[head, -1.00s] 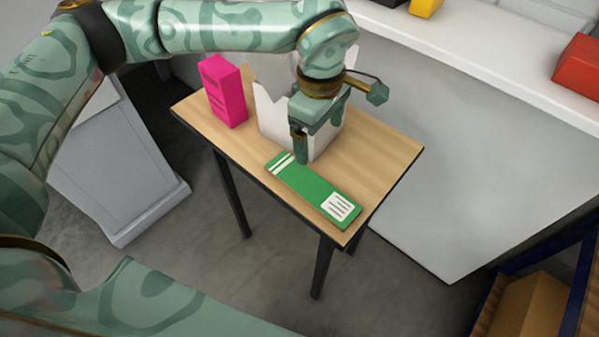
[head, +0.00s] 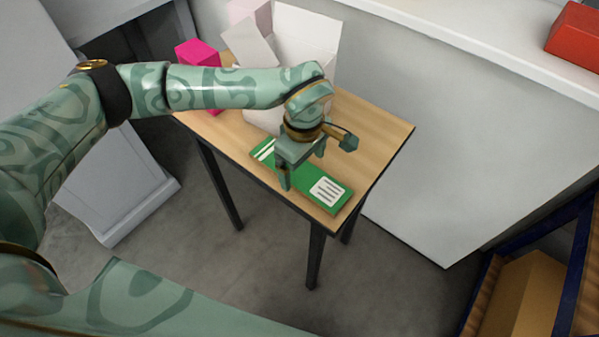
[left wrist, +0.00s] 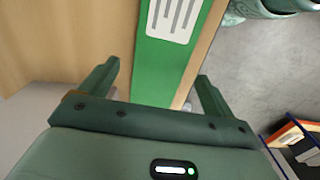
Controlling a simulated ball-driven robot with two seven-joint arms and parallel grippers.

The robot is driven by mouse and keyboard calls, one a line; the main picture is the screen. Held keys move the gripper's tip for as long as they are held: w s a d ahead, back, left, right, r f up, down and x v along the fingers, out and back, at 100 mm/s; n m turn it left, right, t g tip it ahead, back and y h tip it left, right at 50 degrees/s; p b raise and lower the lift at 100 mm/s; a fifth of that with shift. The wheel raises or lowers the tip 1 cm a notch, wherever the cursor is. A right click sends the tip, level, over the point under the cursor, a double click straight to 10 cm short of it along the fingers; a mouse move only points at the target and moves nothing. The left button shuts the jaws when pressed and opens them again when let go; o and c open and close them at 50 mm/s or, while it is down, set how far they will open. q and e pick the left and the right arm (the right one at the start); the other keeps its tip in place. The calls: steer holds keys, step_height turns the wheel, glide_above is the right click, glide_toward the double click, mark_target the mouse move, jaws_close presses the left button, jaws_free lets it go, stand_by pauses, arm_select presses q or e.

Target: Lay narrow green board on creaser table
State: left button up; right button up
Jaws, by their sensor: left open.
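The narrow green board (head: 306,183) lies flat along the front edge of a small wooden-topped table (head: 372,125). It has white stripes at one end and a white label at the other. I cannot tell whether this is the creaser table. My left gripper (head: 303,170) is open and over the middle of the board, pointing down. In the left wrist view the green board (left wrist: 165,70) runs between the two open fingers (left wrist: 157,72), close to the right one. Whether the fingers touch it is unclear. My right gripper is not in view.
A pink box (head: 197,52) and a white open carton (head: 308,35) stand at the back of the table, partly hidden by my left arm. A red box (head: 575,38) sits on a white ledge at upper right. A shelf with a cardboard box (head: 520,295) is lower right.

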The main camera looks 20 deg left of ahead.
arm_select(q)
step_height(320, 180, down, 2)
steer(key=shift+f, duration=0.1)
steer(key=c, duration=1.2)
steer(key=shift+o, duration=0.2)
